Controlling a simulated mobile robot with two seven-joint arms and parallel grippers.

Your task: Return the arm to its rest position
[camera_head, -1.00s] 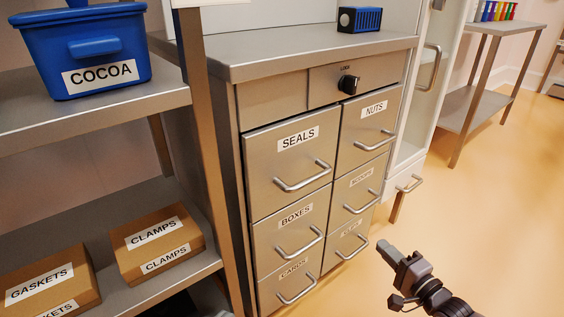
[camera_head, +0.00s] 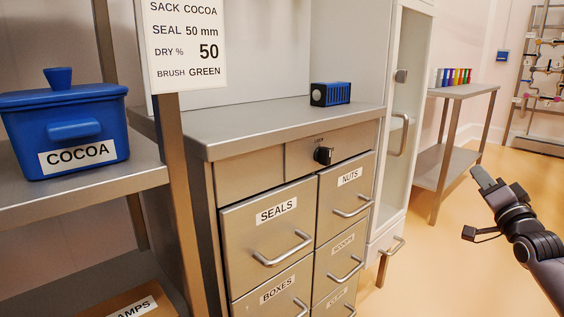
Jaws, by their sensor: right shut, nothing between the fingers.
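My right gripper (camera_head: 482,178) is dark grey and comes in from the right edge of the head view. It is shut, holds nothing, and hangs in free air over the orange floor, well to the right of the cabinet. It points up and to the left and touches nothing. My left gripper is not in view.
A metal drawer cabinet (camera_head: 235,195) stands in the middle, with a small blue-and-black box (camera_head: 330,94) on top. A shelf (camera_head: 150,176) at left holds a blue COCOA bin (camera_head: 70,130). A side table (camera_head: 470,90) stands behind the gripper. The floor (camera_head: 430,270) is clear.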

